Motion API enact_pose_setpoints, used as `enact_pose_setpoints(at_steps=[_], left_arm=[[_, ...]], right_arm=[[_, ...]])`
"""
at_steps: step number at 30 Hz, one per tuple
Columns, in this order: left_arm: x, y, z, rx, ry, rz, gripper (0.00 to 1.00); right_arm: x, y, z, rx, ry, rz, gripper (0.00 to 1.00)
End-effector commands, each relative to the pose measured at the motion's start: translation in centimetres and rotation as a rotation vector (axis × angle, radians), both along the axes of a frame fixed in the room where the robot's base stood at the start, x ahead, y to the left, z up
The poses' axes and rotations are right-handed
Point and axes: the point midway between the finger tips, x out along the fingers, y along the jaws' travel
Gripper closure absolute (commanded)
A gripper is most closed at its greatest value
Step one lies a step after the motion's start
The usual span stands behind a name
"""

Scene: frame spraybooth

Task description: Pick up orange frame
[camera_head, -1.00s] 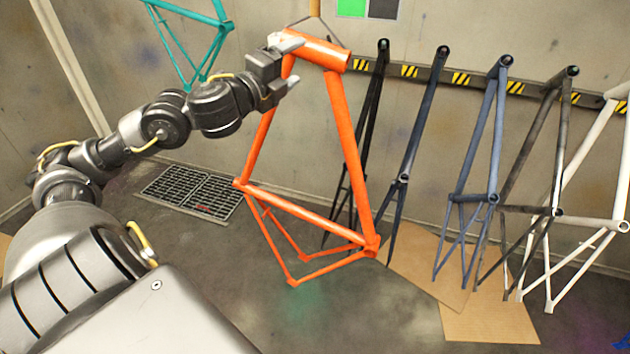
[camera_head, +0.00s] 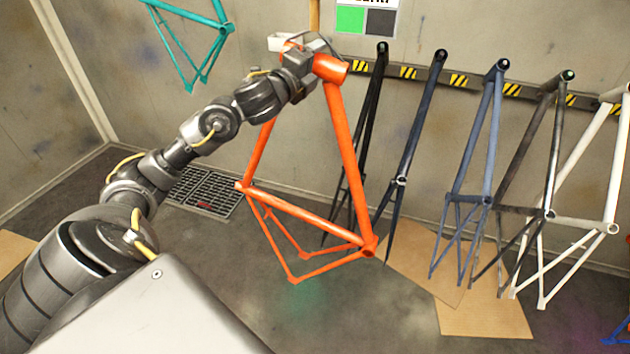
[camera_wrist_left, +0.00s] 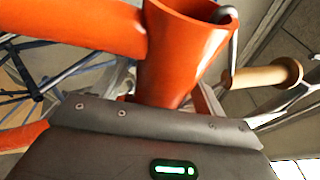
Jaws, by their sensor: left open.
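The orange frame (camera_head: 347,140) hangs in the middle of the head view, with its thick head tube at the top and its thin stays at the bottom. My left gripper (camera_head: 303,50) is at the top of the frame, beside the head tube, and covers part of the top. Its jaws are open. In the left wrist view the orange frame's tubes (camera_wrist_left: 180,60) are very close in front of the gripper body. The contact between fingers and tube is hidden. My right gripper is not in view.
A metal hook with a wooden rod (camera_wrist_left: 265,76) is close by. A teal frame (camera_head: 190,45) hangs at the upper left. Black, blue, grey and white frames (camera_head: 480,150) lean or hang along the striped rail (camera_head: 460,79) at right. Cardboard (camera_head: 485,315) and a floor grate (camera_head: 205,190) lie below.

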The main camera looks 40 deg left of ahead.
Motion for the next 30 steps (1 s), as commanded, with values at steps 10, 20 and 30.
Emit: enact_pose_setpoints(at_steps=[10, 20, 30], left_arm=[[0.98, -0.06, 0.01, 0.002, 0.001, -0.002, 0.28], [0.97, -0.04, -0.01, 0.002, 0.002, -0.001, 0.7], [0.96, -0.06, -0.04, 0.002, 0.002, -0.001, 1.0]], right_arm=[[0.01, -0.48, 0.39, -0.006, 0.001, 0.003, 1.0], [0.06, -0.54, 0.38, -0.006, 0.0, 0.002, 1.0], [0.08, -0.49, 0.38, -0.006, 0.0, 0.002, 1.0]])
